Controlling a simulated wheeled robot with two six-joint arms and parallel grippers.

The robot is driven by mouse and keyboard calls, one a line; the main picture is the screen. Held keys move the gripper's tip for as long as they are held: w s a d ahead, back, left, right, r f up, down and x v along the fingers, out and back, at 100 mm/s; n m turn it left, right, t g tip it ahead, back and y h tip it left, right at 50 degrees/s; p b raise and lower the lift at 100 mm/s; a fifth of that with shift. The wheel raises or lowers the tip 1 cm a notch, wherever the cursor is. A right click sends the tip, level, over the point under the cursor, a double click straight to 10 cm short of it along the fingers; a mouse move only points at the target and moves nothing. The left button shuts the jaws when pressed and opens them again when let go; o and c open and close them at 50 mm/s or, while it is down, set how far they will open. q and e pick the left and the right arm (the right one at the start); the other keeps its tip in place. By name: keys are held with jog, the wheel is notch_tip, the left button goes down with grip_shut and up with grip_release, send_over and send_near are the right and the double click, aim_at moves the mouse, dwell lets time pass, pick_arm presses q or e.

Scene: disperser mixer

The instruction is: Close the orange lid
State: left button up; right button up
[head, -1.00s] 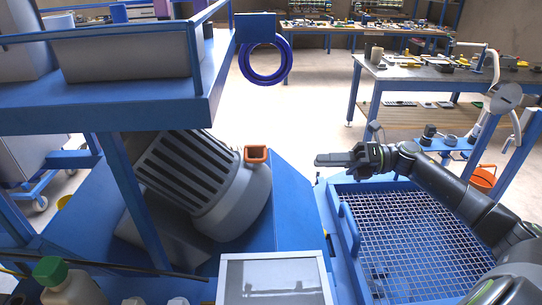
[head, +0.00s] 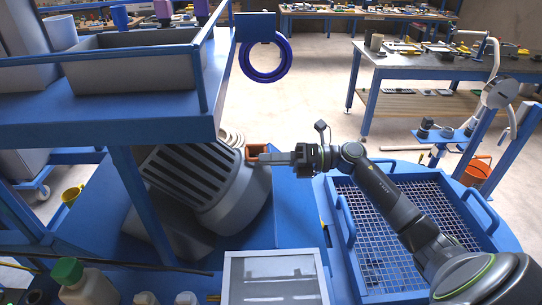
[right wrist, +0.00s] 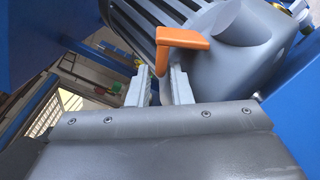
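The orange lid (head: 251,151) is a small piece on the upper right side of the grey ribbed mixer motor (head: 208,190). In the right wrist view the lid (right wrist: 182,39) has a flat top and a narrow part hanging down at its left end. My right gripper (head: 268,158) reaches in from the right, its fingertips at the lid. In the right wrist view my right gripper (right wrist: 161,78) has its two pale fingers apart, with the hanging part near the gap between the tips. I cannot tell whether a finger touches it. My left gripper is not in view.
A blue shelf (head: 110,122) with a grey bin (head: 135,65) stands at the upper left. A blue ring (head: 265,62) hangs behind the motor. A blue-framed mesh tray (head: 375,235) lies under my right arm.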

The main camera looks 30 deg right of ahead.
grip_shut()
jog(key=shift+r, duration=0.15)
